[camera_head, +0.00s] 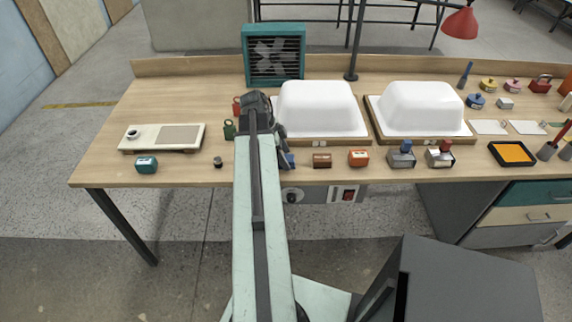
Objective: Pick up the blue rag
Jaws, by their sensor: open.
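A small blue piece, which looks like the blue rag (289,161), lies near the front edge of the wooden workbench, just right of my arm. It is partly hidden behind my arm and gripper, so its full shape does not show. My gripper (282,148) is dark and points down over the bench, right at or just above the blue piece. It is open. I cannot tell whether the fingers touch the piece.
Two white tub shells (318,105) (417,105) stand on wooden boards behind the front row. A brown block (322,160) and an orange block (359,158) sit to the right. A green bottle (229,129) stands left of my arm.

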